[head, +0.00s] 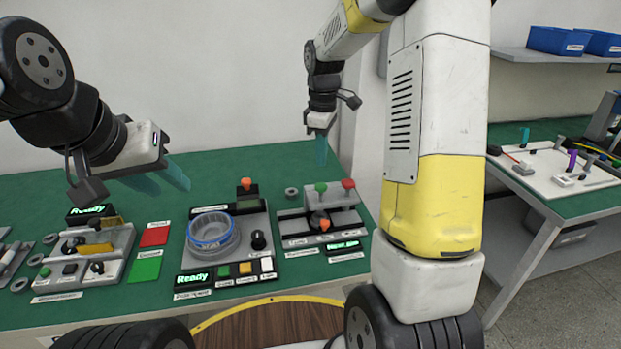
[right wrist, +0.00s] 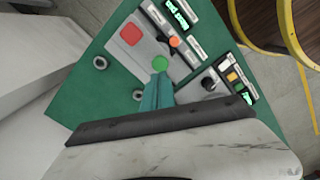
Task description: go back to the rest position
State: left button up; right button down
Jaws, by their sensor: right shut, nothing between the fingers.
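My left gripper (head: 165,183) hangs above the left part of the green table, its two teal fingers apart and nothing seen between them. My right gripper (head: 321,150) points down above the back right of the table, its teal fingers together and empty. In the right wrist view the closed fingers (right wrist: 157,92) appear in front of the station with green and red buttons. Both grippers are clear of the table.
The green table (head: 160,192) holds a station with a blue ring (head: 210,230), a station with green and red knobs (head: 318,215), and a left station (head: 85,262). Red (head: 155,236) and green (head: 145,269) pads lie between. A second table (head: 550,170) and shelf (head: 555,57) stand right.

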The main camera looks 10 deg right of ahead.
jog(key=s+a+r+m+t+y, duration=0.1)
jog(key=s+r+m+t, duration=0.2)
jog(key=s, duration=0.9)
jog(key=s+a+r+m+t+y, duration=0.1)
jog(key=s+r+m+t, duration=0.2)
jog(key=s+r+m, duration=0.5)
jog(key=s+r, duration=0.1)
jog(key=s, duration=0.3)
jog(key=shift+s+m, duration=0.15)
jog(key=shift+m, duration=0.25)
